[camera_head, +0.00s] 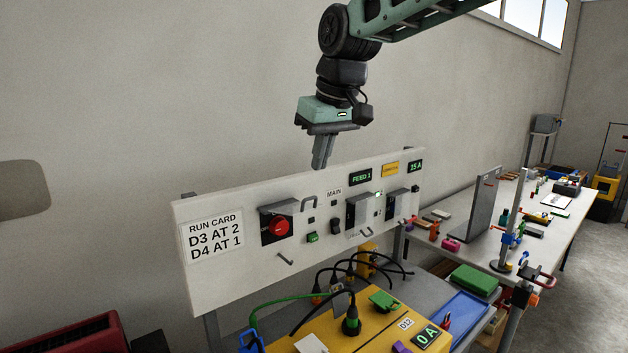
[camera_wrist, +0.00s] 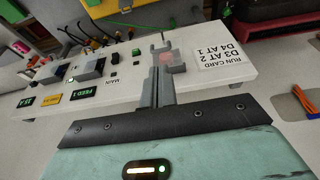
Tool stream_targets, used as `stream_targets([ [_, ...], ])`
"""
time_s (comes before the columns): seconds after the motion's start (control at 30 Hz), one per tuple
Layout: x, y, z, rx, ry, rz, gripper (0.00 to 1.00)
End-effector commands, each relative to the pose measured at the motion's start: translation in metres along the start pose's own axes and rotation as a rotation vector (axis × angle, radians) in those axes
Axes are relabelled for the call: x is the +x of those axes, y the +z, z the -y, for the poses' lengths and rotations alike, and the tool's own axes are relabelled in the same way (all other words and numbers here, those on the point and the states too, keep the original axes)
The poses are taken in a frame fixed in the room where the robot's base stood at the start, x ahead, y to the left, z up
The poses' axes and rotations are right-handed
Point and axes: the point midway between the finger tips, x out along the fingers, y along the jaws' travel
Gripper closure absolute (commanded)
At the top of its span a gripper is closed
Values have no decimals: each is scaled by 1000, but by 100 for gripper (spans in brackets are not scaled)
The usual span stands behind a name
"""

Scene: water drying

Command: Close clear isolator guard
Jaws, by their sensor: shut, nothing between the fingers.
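The isolator is a dark square plate with a red rotary knob (camera_head: 278,226) on the left part of the white upright panel (camera_head: 225,275). In the wrist view the knob (camera_wrist: 167,58) looks pale pink, partly behind my fingers. The clear guard is hard to make out; I cannot tell its exact position. My gripper (camera_head: 319,167) is shut and empty, pointing down above the panel's top edge, right of the isolator. In the wrist view my gripper (camera_wrist: 158,72) reaches over the panel toward the isolator.
A run card (camera_head: 215,237) is left of the isolator. Two grey switch units (camera_head: 360,212) sit to its right. A yellow box (camera_head: 375,325) with black and green cables stands below. A cluttered bench (camera_head: 540,220) lies right.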

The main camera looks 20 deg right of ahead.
Motion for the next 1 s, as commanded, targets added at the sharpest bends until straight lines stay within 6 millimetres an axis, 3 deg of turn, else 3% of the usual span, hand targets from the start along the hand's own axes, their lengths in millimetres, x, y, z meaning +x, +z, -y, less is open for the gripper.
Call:
stream_targets([
  [0.2, 38, 0, 1, -1, -1, 4, 100],
  [0.4, 60, 0, 1, 0, -1, 2, 100],
  [1.0, 68, 0, 0, 0, -1, -12, 100],
])
